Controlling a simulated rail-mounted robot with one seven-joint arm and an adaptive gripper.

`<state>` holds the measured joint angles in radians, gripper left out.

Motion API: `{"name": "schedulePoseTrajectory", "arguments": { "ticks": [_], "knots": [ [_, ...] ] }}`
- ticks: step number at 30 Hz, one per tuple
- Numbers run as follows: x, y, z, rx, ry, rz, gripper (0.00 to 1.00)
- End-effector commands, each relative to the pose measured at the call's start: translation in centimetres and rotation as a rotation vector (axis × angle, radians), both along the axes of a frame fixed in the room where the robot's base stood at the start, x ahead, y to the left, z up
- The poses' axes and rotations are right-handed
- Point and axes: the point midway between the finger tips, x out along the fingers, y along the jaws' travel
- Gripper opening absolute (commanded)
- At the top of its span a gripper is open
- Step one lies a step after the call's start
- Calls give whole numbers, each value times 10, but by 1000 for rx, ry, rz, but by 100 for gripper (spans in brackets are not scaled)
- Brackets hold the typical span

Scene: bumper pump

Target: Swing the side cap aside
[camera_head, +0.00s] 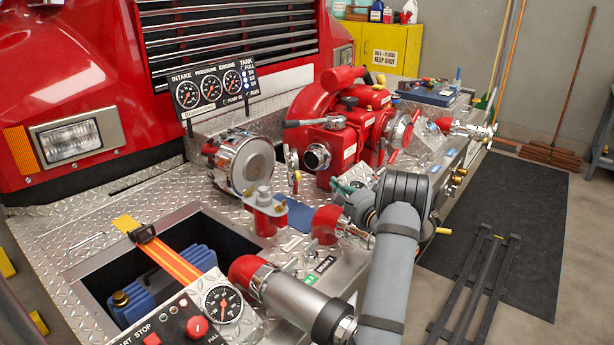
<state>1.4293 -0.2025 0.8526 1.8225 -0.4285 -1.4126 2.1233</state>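The red pump (345,125) stands on the diamond-plate bumper. A large round chrome cap (248,162) faces forward to its left, looking closed. A smaller chrome fitting (317,156) is on the pump's front, and another round chrome fitting (402,130) is on its right side. I cannot tell which of these is the side cap. A red elbow with a chrome end (335,225) sits in front of the pump. My grey arm rises from the bottom, and its dark joint covers part of the bumper's right side.
A gauge panel (212,90) stands behind the large cap. An open well (165,265) with orange straps is at front left. A control panel (185,318) and a grey pipe (300,300) lie in front. The black mat (515,220) at right holds dark bars (475,285).

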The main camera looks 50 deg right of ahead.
Motion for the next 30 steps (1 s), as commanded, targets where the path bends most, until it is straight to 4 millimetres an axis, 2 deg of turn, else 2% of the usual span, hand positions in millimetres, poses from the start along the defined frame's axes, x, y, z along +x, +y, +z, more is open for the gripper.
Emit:
{"name": "schedulePoseTrajectory", "arguments": {
  "ticks": [16,21,30],
  "knots": [
    [87,-43,-3,-1,0,1,0],
    [103,-23,-8,3,0,3,0],
    [111,-13,-12,0,1,-1,0]
  ]
}}
